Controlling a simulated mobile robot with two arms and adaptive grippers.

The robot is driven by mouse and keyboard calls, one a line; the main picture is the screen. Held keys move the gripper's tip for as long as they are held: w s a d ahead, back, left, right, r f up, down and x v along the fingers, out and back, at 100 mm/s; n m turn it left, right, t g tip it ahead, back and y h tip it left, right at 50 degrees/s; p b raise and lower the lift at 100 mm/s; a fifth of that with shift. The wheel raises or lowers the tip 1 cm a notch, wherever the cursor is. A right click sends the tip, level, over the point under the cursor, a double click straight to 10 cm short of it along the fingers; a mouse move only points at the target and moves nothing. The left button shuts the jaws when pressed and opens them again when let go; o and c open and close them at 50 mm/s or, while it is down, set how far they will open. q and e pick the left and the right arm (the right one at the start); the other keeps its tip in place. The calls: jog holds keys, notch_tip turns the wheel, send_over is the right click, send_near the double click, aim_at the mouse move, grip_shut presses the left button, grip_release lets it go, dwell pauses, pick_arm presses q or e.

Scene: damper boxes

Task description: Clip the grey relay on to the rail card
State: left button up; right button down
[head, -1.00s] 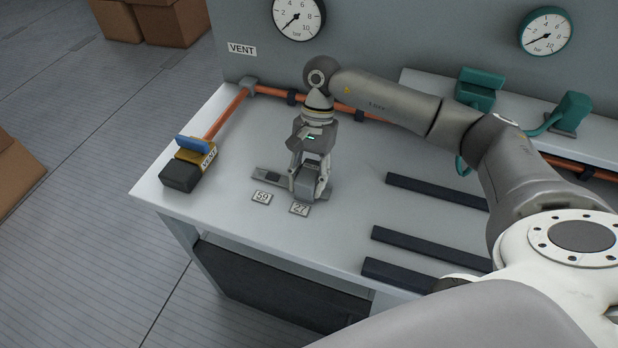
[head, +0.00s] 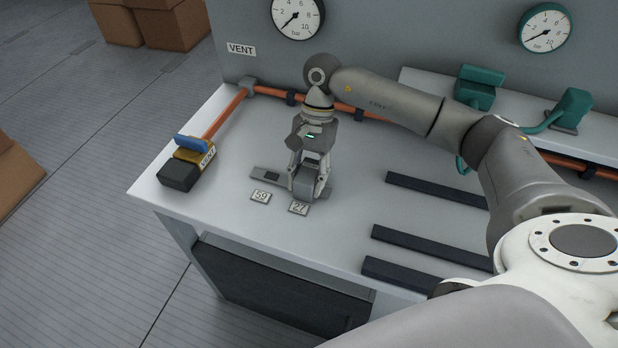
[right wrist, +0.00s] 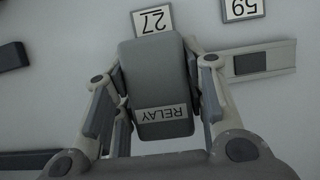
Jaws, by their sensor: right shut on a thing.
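The grey relay (right wrist: 157,75), a block with a RELAY label, is held between the fingers of my right gripper (right wrist: 157,105). In the head view my right gripper (head: 308,185) points down over the rail card (head: 267,175), a flat grey strip on the bench. The relay (head: 306,182) is over the strip's right part, by the 27 tag. The rail card also shows in the right wrist view (right wrist: 275,57), running behind the relay. Whether the relay is seated on it or just above it, I cannot tell. My left gripper is out of view.
The number tags 59 (head: 261,196) and 27 (head: 299,208) lie in front of the strip. A VENT valve with a blue handle (head: 192,143) sits on the left, on an orange pipe (head: 228,115). Several dark bars (head: 420,247) lie on the right.

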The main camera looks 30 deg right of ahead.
jog(key=c, duration=1.1)
grip_release()
jog(key=shift+x, duration=0.95)
jog(key=shift+o, duration=1.2)
jog(key=shift+d, duration=0.15)
jog(key=shift+o, duration=0.3)
jog(key=shift+w+f, duration=0.1)
jog(key=shift+w, duration=0.1)
jog(key=shift+d, duration=0.1)
